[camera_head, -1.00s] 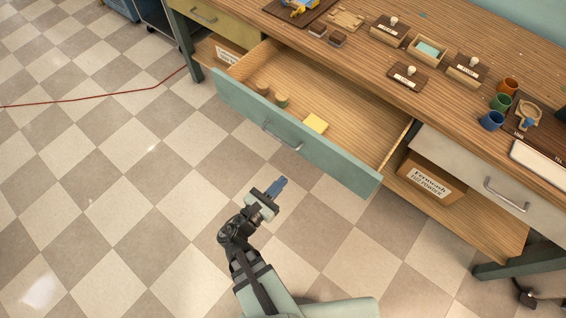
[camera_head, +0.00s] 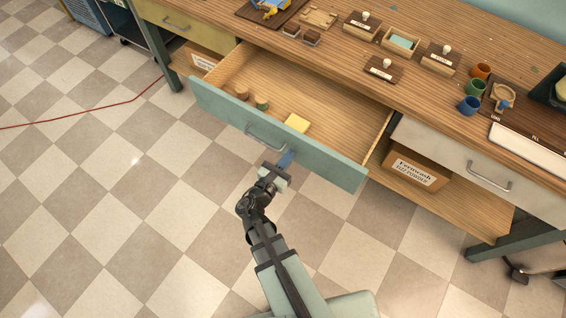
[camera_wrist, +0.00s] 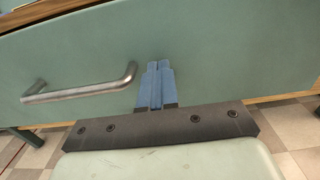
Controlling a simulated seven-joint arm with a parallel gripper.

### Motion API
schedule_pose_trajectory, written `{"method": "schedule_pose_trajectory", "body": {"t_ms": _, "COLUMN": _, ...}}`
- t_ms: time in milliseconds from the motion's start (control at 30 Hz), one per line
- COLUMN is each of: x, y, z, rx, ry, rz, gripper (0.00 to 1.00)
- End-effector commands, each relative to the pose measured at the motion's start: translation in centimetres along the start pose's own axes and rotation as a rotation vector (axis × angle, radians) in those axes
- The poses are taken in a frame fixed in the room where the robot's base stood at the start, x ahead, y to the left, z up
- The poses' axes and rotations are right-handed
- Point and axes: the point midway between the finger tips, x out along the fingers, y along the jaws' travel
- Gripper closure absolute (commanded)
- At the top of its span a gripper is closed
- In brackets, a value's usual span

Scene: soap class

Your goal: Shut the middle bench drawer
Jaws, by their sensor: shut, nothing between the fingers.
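The middle bench drawer has a teal front (camera_head: 330,166) and stands pulled well out from the bench. Its metal bar handle (camera_head: 265,137) is on the front; the handle also shows in the wrist view (camera_wrist: 82,88), left of my fingers. My gripper (camera_head: 287,158) is shut and empty, with blue fingers pointing at the drawer front just right of the handle. In the wrist view the shut fingertips (camera_wrist: 159,66) lie over the teal front; I cannot tell whether they touch it. Inside the drawer are a yellow block (camera_head: 297,123) and small round pieces (camera_head: 262,103).
The bench top (camera_head: 340,75) carries stamps, trays and coloured cups (camera_head: 470,105). A yellow drawer (camera_head: 175,22) on the left and a white drawer (camera_head: 460,160) on the right look shut. A cardboard box (camera_head: 415,170) stands on the lower shelf.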

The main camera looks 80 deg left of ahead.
Motion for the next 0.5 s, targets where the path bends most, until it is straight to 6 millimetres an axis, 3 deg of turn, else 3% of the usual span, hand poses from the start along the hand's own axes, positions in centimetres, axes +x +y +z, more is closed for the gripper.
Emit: {"method": "schedule_pose_trajectory", "body": {"t_ms": 500, "x": 0.61, "y": -0.01, "z": 0.00, "rx": 0.000, "ry": 0.000, "rz": 0.000, "gripper": 1.00}}
